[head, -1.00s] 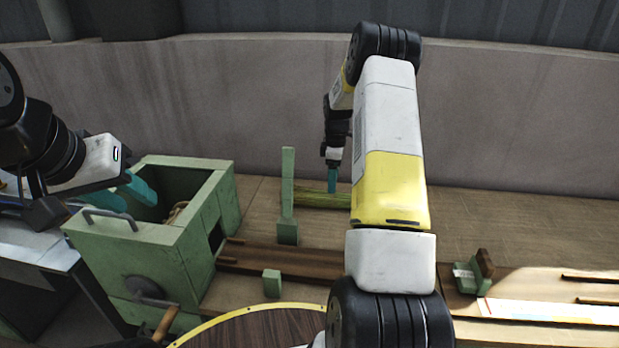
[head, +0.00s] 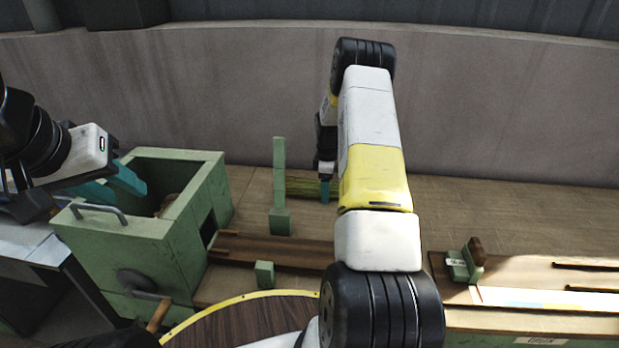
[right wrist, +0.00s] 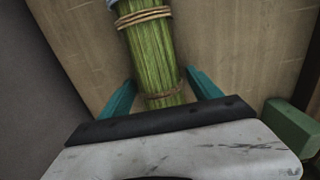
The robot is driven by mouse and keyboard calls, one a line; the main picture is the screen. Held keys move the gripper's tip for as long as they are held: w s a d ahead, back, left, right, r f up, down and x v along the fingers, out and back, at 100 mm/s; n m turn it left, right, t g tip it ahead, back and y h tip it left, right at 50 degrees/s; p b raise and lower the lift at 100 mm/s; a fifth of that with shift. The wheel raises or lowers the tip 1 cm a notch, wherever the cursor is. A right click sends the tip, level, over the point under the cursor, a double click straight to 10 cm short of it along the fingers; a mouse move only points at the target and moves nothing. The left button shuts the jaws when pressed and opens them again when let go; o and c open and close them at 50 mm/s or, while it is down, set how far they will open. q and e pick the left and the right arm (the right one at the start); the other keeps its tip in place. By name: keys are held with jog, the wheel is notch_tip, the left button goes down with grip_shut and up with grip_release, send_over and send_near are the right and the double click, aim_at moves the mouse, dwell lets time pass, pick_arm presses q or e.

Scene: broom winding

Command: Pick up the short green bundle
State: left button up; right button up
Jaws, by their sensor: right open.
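The green bundle (head: 302,188) lies on the bench behind an upright green post in the head view, partly hidden by my right gripper and arm. In the right wrist view the bundle (right wrist: 150,52) is a sheaf of green stalks with brown cord ties. My right gripper (right wrist: 160,94) is open, with one teal finger on each side of the bundle's near end. I cannot tell whether the fingers touch it. In the head view my right gripper (head: 325,190) is small and pointing down. My left gripper (head: 118,184) is open and empty above the green box.
The green box (head: 180,237) with a handle and crank stands at left. The green post (head: 279,185) rises beside the bundle. A small green block (head: 265,274) and a round wooden table (head: 235,325) are nearer. A green bracket (head: 462,265) stands at right.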

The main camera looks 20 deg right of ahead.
jog(key=c, duration=1.5)
jog(key=shift+o, duration=0.2)
jog(key=shift+r, duration=0.1)
